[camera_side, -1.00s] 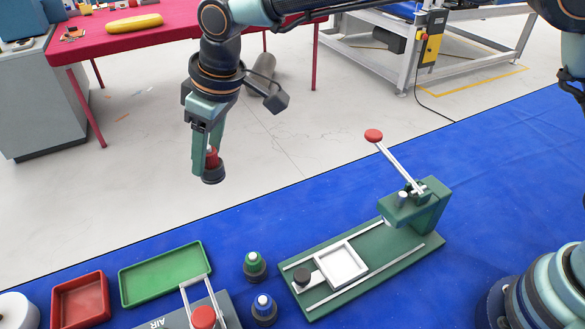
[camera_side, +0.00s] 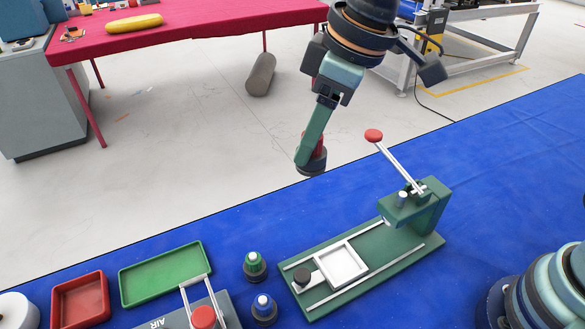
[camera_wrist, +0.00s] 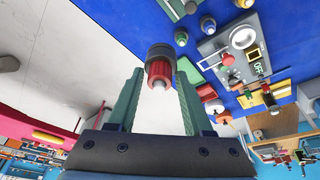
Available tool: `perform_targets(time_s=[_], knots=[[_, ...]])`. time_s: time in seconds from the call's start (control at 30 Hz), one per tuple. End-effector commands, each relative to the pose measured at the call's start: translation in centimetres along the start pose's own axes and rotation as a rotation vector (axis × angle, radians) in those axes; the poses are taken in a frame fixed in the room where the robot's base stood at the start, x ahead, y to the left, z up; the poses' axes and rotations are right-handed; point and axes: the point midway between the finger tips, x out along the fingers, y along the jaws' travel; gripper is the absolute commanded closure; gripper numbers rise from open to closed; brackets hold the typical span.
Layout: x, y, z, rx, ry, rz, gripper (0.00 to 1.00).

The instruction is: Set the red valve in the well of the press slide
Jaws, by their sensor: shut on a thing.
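The red valve (camera_side: 318,141), with a dark round base, hangs from my gripper (camera_side: 311,158), which is shut on it. In the wrist view the red valve (camera_wrist: 160,70) sits between the two green fingers of my gripper (camera_wrist: 159,76). The press slide (camera_side: 325,276) is a white square frame with a shallow open well, on the green press base (camera_side: 398,255). The well looks empty. The far finger is mostly hidden in the side view.
The press lever with red knob (camera_side: 374,136) rises over the press's right end. A green-topped valve (camera_side: 254,265) and a blue-topped valve (camera_side: 264,308) stand left of the press. A green tray (camera_side: 165,274) and red tray (camera_side: 80,301) lie farther left on blue matting.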

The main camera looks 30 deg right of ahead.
Motion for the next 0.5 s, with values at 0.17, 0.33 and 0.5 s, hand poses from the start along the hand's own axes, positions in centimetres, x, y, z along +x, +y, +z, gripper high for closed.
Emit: perform_targets(time_s=[0.17, 0.33, 0.5], knots=[[-0.6, -0.1, 4.0, 0.006, 0.002, 0.002, 1.0], [-0.6, -0.2, 6.2, 0.008, 0.001, 0.003, 1.0], [0.5, -0.3, 7.2, 0.009, -0.005, 0.002, 1.0]])
